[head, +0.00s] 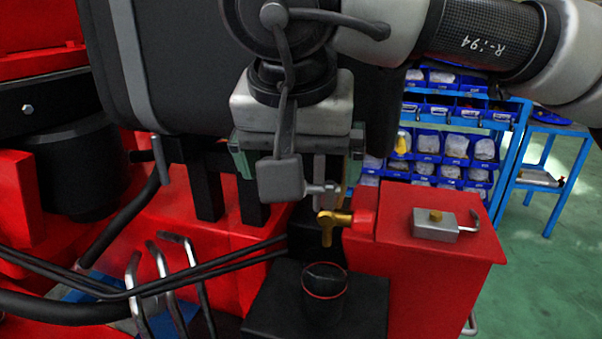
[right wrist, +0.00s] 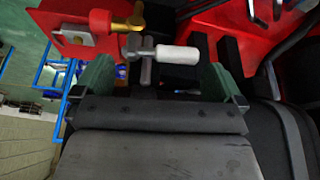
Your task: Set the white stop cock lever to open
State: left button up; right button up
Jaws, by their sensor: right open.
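The white stop cock lever (right wrist: 178,54) shows in the right wrist view as a short white handle, lying sideways from a grey metal fitting (right wrist: 142,52). In the head view the white handle is mostly hidden behind my right gripper; the metal fitting (head: 325,188) shows at the gripper's lower right. My right gripper (right wrist: 158,70) is open, its green fingers on either side of the lever's area. The lever appears between the fingertips or just beyond them; I cannot tell whether they touch it. In the head view this gripper (head: 298,168) hangs at the upper middle. My left gripper is out of view.
A brass cock (head: 330,222) sits just below the metal fitting, beside a red box (head: 425,265) with a metal latch (head: 436,224) on top. Black hoses (head: 180,283) and bent metal levers (head: 160,280) lie at lower left. Blue shelving with bins (head: 440,145) stands behind.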

jog(key=v, duration=0.8)
jog(key=shift+s+r, duration=0.15)
jog(key=shift+r, duration=0.05)
